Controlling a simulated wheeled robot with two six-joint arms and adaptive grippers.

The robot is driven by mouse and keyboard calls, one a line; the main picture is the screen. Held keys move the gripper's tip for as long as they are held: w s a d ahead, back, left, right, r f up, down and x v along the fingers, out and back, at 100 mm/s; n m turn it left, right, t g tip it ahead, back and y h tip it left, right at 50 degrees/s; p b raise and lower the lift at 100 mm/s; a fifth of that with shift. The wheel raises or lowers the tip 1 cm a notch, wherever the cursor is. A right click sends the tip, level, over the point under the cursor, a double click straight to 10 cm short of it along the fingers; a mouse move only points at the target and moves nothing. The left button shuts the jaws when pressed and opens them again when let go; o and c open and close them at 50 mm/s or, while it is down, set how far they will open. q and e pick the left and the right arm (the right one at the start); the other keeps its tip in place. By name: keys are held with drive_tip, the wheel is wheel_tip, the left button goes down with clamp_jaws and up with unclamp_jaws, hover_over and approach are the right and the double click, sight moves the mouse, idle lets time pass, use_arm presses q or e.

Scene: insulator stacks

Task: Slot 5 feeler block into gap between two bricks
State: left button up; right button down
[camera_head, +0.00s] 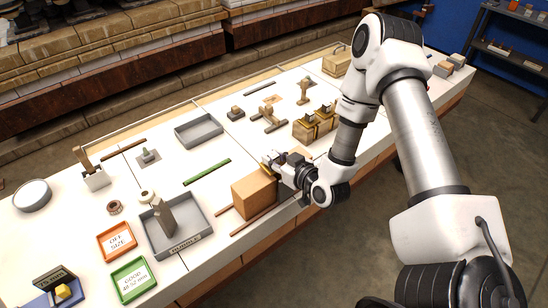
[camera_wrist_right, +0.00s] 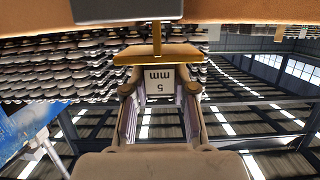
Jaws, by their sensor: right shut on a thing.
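My right gripper (camera_head: 276,165) is shut on the feeler block (camera_wrist_right: 160,82), a pale block marked "5 mm" that reads upside down in the right wrist view. A brass crosspiece (camera_wrist_right: 158,55) sits beyond it, with a thin stem pointing toward a tan brick face at the top of that view. In the head view, a tan brick (camera_head: 254,195) stands on wooden strips, close in front of the gripper. Part of a second tan piece shows behind the gripper; the gap is mostly hidden. I cannot tell whether the stem is inside it. My left gripper is out of view.
A grey tray (camera_head: 208,236) holding an upright tool stands left of the brick. A green strip (camera_head: 207,171) lies behind it. A wooden block with brass straps (camera_head: 316,126) stands to the right. An empty grey tray (camera_head: 219,139) is farther back, with white table between.

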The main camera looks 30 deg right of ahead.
drive_tip(key=shift+f+b, duration=0.7)
drive_tip(key=shift+f, duration=0.2)
drive_tip(key=c, duration=0.9)
unclamp_jaws()
drive_tip(key=shift+o, duration=0.2)
drive_tip(key=v, duration=0.7)
drive_tip(key=shift+s, duration=0.2)
drive_tip(key=shift+r, duration=0.1)
